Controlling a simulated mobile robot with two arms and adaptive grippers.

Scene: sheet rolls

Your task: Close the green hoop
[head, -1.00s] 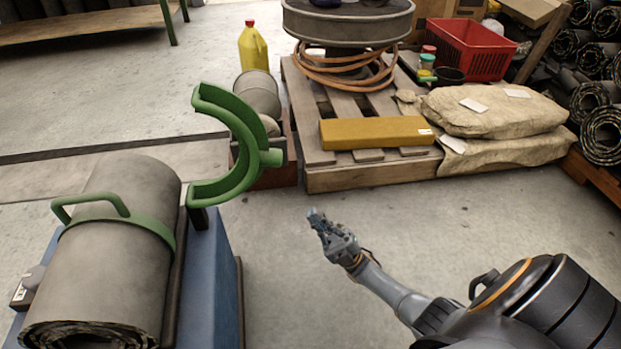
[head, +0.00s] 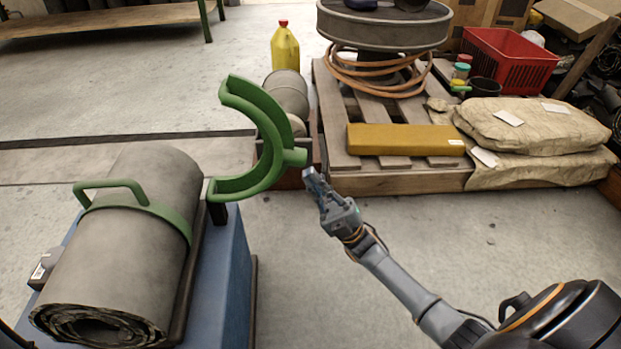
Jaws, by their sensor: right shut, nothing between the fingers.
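The green hoop (head: 268,122) stands open as a half ring, hinged at the right edge of the blue stand (head: 224,275), its hollow side facing left. A short green peg (head: 294,157) sticks out from its outer right side. A grey sheet roll (head: 135,235) lies on the stand, with a green band and handle (head: 112,188) over it. My right gripper (head: 310,176) is shut and empty, with its fingertips just below and right of the peg; I cannot tell whether they touch it. My left gripper is not in view.
A wooden pallet (head: 400,181) behind carries a yellow block (head: 405,139), filled sacks (head: 535,127), a hose coil and a red crate (head: 506,60). A yellow jug (head: 285,48) stands behind the hoop. The floor right of the stand is clear.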

